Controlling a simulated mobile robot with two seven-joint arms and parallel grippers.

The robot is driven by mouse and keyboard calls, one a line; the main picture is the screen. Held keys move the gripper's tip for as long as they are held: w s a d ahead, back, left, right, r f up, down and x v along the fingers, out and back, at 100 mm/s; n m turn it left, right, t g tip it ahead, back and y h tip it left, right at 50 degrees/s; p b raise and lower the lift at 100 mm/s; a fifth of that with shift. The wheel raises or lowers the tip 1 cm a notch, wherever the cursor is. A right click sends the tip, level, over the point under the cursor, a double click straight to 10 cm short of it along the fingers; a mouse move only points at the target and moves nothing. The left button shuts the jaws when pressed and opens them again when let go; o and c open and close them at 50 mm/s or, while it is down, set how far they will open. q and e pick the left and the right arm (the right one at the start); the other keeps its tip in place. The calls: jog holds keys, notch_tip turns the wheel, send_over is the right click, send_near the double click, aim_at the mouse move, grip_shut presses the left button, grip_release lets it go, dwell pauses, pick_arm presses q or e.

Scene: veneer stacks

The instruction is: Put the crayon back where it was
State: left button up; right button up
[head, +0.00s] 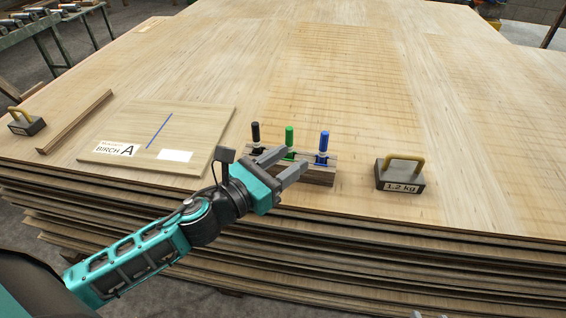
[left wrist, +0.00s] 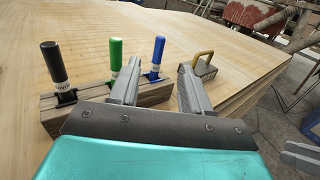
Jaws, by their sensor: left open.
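Three crayons stand upright in a wooden block (head: 318,179): a black one (head: 255,133), a green one (head: 290,137) and a blue one (head: 323,143). My left gripper (head: 293,163) is open at the front of the block, its fingers pointing at the blue crayon's side. In the left wrist view the blue crayon (left wrist: 156,55) stands beyond the fingers, with the green crayon (left wrist: 115,57) and black crayon (left wrist: 54,64) to the left. A blue line (head: 159,130) is drawn on the board labelled BIRCH A (head: 190,125).
A weight marked 1.2 kg (head: 400,174) with a yellow handle stands right of the block. A second weight (head: 26,122) and a wooden strip (head: 75,122) lie at the left. The veneer stack's front edge runs below the block. The middle behind is clear.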

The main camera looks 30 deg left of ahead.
pick_arm(q)
jog(key=s+d+f+m+g+y, duration=0.1)
jog(key=s+f+m, duration=0.4)
jog(key=m, duration=1.2)
jog(key=s+d+f+m+g+y, duration=0.2)
jog(key=s+d+f+m+g, duration=0.2)
jog(key=f+m, duration=0.6)
jog(key=s+m+g, duration=0.1)
jog(key=s+m, duration=0.1)
jog(key=m, duration=0.5)
jog(key=shift+s+d+m, duration=0.15)
jog(key=shift+s+m, duration=0.1)
jog(key=shift+m, duration=0.15)
